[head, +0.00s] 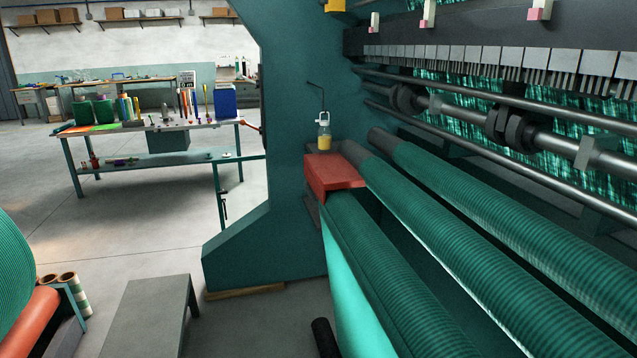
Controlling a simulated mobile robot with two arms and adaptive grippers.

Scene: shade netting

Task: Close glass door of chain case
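I cannot make out a chain case or a glass door in the head view. Neither of my grippers shows in the view.
Green netting rollers (450,225) and steel shafts fill the right. A low grey bench (150,310) stands at the front left, near an orange roller (28,322). A dark cylinder (325,338) is at the bottom. A workbench (150,128) stands behind open floor.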

